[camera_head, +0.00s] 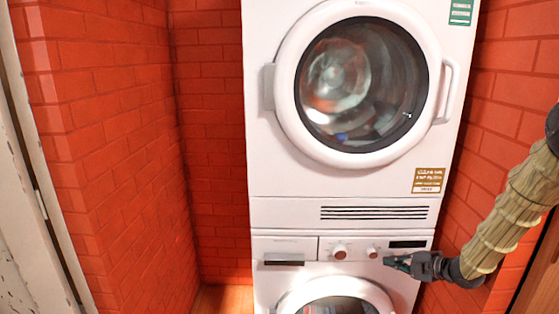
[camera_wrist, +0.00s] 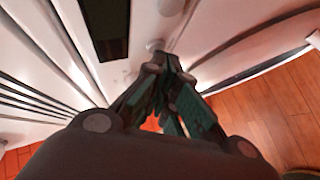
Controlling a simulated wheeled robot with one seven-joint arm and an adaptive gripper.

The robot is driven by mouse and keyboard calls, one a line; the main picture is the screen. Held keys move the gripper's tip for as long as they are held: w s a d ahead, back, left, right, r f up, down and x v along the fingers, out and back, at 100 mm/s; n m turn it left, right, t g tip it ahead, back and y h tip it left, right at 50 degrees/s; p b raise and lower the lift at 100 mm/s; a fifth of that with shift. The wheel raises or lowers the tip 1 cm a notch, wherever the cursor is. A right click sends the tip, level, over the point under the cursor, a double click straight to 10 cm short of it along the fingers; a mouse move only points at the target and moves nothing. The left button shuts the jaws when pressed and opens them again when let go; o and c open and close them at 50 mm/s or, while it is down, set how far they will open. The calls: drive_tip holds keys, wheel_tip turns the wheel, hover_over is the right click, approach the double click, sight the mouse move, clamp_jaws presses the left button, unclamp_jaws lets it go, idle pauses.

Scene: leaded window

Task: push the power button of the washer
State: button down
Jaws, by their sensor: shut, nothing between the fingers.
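The washer (camera_head: 262,281) is the lower of two stacked white machines. Its control panel has a left round knob (camera_head: 340,252), a right round knob (camera_head: 373,252) and a dark display (camera_head: 407,244), which also shows in the wrist view (camera_wrist: 107,25). My gripper (camera_head: 387,261) is shut and empty at the panel, just below and right of the right knob and below the display. In the wrist view, a small round pale button (camera_wrist: 155,45) sits just beyond my fingertips (camera_wrist: 162,62). I cannot tell whether they touch it. No power marking is legible.
The upper machine (camera_head: 290,180) has a large round door with a side handle (camera_head: 446,92). A drawer (camera_head: 284,250) is at the panel's left. Red brick walls (camera_head: 110,130) close in on both sides. Bare wooden floor (camera_wrist: 260,115) shows below.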

drive_tip(key=shift+w, duration=0.1)
idle(0.6)
drive_tip(key=shift+s, duration=0.6)
drive_tip(key=s, duration=0.6)
drive_tip(key=shift+p, duration=0.45)
drive_tip(key=shift+a, duration=0.1)
